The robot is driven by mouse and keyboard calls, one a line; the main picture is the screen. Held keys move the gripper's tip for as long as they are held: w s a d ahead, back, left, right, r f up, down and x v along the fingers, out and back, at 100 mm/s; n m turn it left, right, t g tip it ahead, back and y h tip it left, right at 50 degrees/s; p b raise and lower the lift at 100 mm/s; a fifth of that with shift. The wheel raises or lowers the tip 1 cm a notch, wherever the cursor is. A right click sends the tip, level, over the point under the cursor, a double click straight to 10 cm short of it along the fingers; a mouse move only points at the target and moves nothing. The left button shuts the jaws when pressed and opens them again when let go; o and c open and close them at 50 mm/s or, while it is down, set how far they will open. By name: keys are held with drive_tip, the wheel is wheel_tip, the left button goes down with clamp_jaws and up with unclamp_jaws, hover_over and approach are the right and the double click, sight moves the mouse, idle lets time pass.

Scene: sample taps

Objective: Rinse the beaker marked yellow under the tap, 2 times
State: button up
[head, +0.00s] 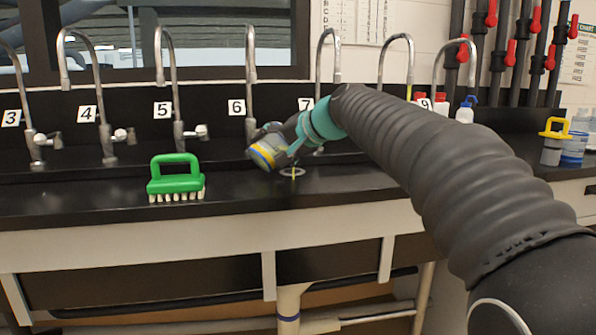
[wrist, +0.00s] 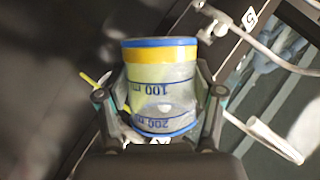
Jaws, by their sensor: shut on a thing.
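My gripper (wrist: 160,88) is shut on a clear beaker (wrist: 162,93), with one finger on each side of it. The beaker has blue rims, a yellow band and blue markings that read upside down in the wrist view. In the head view the beaker (head: 264,156) is tilted, its yellow and blue end towards the lower left. My gripper (head: 277,143) holds it above the black counter, in front of the taps numbered 6 (head: 251,75) and 7 (head: 320,75). I cannot tell whether there is water in it.
A green brush (head: 176,180) stands on the counter (head: 90,195) at the left. More numbered taps line the back. A drain (head: 292,171) with a thin yellow thing lies just right of the beaker. A yellow-handled item (head: 553,142) and a blue container (head: 573,148) stand far right.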

drive_tip(key=shift+f+m+y, duration=0.3)
drive_tip(key=shift+m+y, duration=0.2)
idle(0.7)
drive_tip(key=shift+w+d+r+m+g+y+p, duration=0.15)
drive_tip(key=shift+r+m+g+y+p, duration=0.15)
drive_tip(key=shift+r+m+g+y, duration=0.15)
idle(0.9)
drive_tip(key=shift+w+d+f+m+y, duration=0.35)
drive_tip(key=shift+w+d+m, duration=0.1)
drive_tip(key=shift+d+m, duration=0.15)
idle(0.8)
drive_tip(key=shift+w+d+r+m+g+y+p, duration=0.25)
drive_tip(key=shift+r+m+g+y+p, duration=0.15)
drive_tip(key=shift+m+y, duration=0.3)
idle(1.1)
